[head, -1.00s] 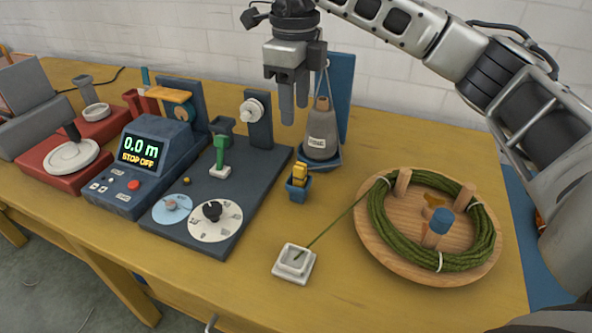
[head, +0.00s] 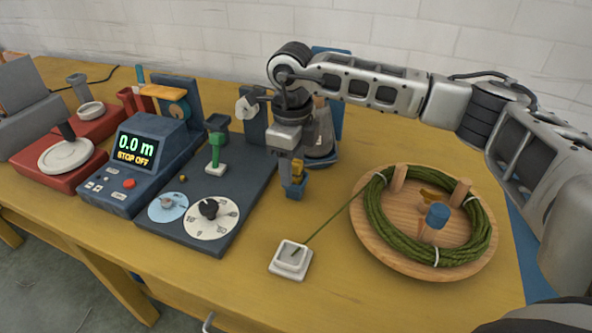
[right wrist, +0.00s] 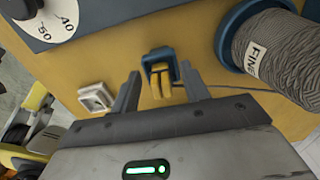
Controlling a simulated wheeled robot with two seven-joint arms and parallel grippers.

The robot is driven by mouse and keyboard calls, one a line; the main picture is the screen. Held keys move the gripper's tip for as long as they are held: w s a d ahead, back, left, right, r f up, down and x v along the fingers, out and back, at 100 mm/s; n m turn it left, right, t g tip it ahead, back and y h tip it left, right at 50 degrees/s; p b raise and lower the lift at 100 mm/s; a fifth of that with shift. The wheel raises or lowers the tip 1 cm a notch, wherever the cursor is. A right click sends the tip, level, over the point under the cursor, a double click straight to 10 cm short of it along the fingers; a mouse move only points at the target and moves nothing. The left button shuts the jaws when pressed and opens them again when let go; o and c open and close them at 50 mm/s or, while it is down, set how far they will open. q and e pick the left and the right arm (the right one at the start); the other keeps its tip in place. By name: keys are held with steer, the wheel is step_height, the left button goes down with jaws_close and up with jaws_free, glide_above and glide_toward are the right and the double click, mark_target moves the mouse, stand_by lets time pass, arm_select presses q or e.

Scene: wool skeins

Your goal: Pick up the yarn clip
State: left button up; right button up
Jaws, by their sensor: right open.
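The yarn clip, a small yellow piece (head: 298,169), sits in a small blue holder (head: 295,190) on the yellow table. In the right wrist view the clip (right wrist: 162,86) and the blue holder (right wrist: 158,54) lie between and just beyond my fingers. My right gripper (head: 290,172) is open and empty, pointing down just over the clip and partly hiding it in the head view. Its two fingers (right wrist: 160,72) stand on either side of the clip in the right wrist view, apart from each other. My left gripper is not in view.
A grey yarn cone (right wrist: 270,50) stands close behind the holder, partly hidden by my arm. A dial board (head: 225,225) and a meter box (head: 140,165) are to the left. A wooden tray with green yarn (head: 372,235) is to the right, its strand reaching a white block (head: 290,259).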

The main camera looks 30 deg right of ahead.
jaws_close()
steer(key=shift+r, duration=0.1)
